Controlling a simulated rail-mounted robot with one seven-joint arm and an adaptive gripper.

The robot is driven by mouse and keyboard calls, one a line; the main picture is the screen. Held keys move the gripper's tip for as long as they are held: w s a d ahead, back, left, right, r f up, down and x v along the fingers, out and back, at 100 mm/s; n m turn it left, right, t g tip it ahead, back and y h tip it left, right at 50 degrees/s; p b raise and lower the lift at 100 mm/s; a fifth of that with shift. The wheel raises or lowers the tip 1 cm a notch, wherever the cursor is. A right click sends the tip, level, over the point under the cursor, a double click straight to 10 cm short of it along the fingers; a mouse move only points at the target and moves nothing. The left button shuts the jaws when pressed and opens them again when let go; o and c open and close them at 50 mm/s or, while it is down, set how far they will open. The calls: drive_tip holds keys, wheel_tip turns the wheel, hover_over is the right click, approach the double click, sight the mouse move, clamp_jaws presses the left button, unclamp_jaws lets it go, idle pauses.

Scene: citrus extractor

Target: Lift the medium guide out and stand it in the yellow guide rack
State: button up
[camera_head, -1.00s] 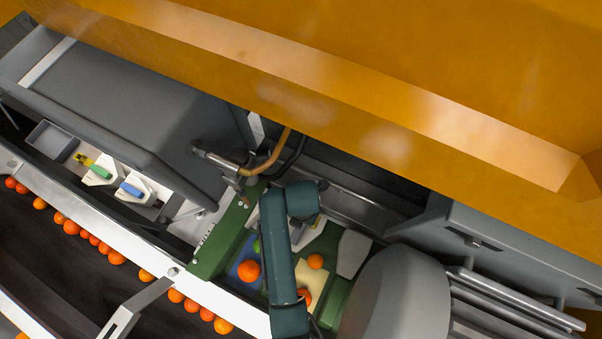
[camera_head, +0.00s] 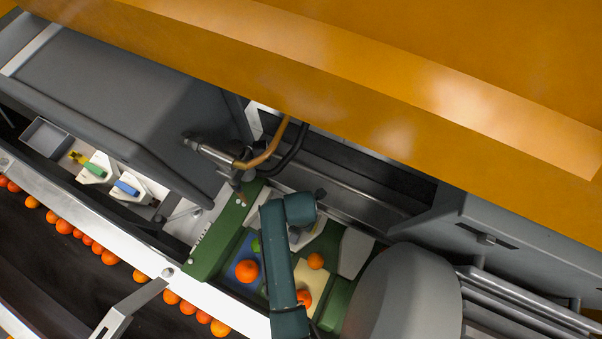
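Two white pieces sit in the recess at left: one with a yellow-and-green top (camera_head: 93,170), one with a blue top (camera_head: 128,188). A grey and white piece (camera_head: 306,236) shows partly beside my teal arm in the green-walled bay. I cannot tell which piece is the medium guide. A pale yellow surface (camera_head: 318,281) lies in the bay, partly covered by oranges and my arm; I cannot tell whether it is the yellow guide rack. My arm reaches over the bay, and my gripper cannot be made out.
A blue panel (camera_head: 240,272) in the bay bears a large orange (camera_head: 247,271). A nozzle with hoses (camera_head: 222,160) hangs above the bay's upper left corner. Big orange housing (camera_head: 360,80) fills the top. A grey rounded body (camera_head: 405,300) stands right. Oranges line a dark conveyor (camera_head: 60,285) at lower left.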

drive_tip(key=shift+f, duration=0.15)
clamp_jaws()
idle(0.4)
